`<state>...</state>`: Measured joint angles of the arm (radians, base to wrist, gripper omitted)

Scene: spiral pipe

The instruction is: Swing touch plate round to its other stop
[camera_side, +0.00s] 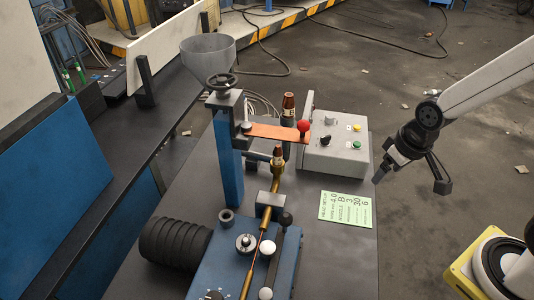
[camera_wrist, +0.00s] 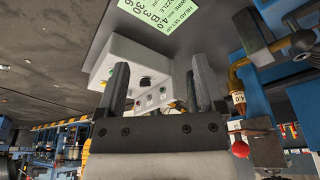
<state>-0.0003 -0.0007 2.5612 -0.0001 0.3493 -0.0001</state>
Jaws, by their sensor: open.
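The touch plate looks to be the flat orange arm (camera_side: 272,132) on the blue post (camera_side: 229,160) in the side view. It extends right from the post and ends in a red ball knob (camera_side: 303,126). The red knob also shows in the wrist view (camera_wrist: 240,149), at lower right, outside my fingers. My gripper (camera_side: 410,181) is open and empty, well to the right of the knob, past the table's right edge. In the wrist view my gripper (camera_wrist: 162,82) has both fingers spread with nothing held. The plate's stops cannot be made out.
A grey control box (camera_side: 336,143) with buttons stands just right of the knob. A copper-tipped nozzle (camera_side: 278,157) is below the plate, and another (camera_side: 288,103) stands behind it. A funnel (camera_side: 208,58) and handwheel (camera_side: 221,82) top the post. A green card (camera_side: 346,208) lies flat.

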